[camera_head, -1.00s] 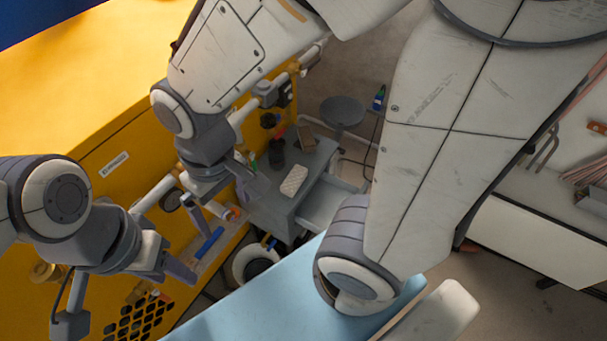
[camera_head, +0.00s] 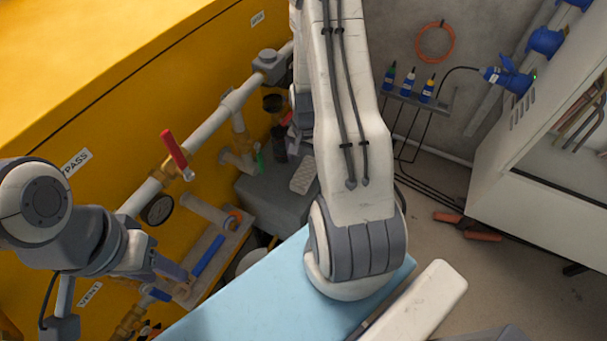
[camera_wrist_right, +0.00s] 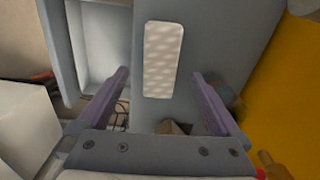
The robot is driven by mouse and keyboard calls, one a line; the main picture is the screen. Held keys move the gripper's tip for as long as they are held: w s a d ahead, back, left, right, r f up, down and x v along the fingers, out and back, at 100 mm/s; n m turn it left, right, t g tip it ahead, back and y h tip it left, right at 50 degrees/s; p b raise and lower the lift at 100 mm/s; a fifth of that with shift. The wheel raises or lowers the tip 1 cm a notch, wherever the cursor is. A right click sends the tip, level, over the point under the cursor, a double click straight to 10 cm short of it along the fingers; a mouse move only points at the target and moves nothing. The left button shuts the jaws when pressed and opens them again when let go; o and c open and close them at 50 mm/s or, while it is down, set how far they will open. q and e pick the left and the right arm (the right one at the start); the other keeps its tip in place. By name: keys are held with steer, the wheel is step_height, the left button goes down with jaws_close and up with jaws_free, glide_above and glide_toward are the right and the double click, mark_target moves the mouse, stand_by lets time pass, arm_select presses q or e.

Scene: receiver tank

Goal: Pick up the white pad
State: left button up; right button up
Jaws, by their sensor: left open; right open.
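The white pad (camera_head: 303,175) is a pale, dimpled rectangle with rounded corners. It lies on the top of a grey cabinet (camera_head: 262,197) beside the yellow machine. In the right wrist view the pad (camera_wrist_right: 163,60) stands lengthwise in the picture, between and beyond the finger ends. My right gripper (camera_wrist_right: 161,78) is open and empty, apart from the pad, facing the grey top. In the head view the right gripper is mostly hidden behind my right arm. My left gripper (camera_head: 172,282) is open and empty in front of the yellow machine, far from the pad.
The yellow machine (camera_head: 110,110) with pipes, a red-handled valve (camera_head: 176,152) and a gauge (camera_head: 158,209) borders the cabinet on the left. Dark and green items stand near the pad. A light blue surface (camera_head: 250,300) lies in front.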

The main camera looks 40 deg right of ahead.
mark_target(305, 171)
step_height(305, 171, down, 6)
steer(key=shift+w+b, duration=0.1)
steer(key=shift+b, duration=0.4)
steer(key=c, duration=1.5)
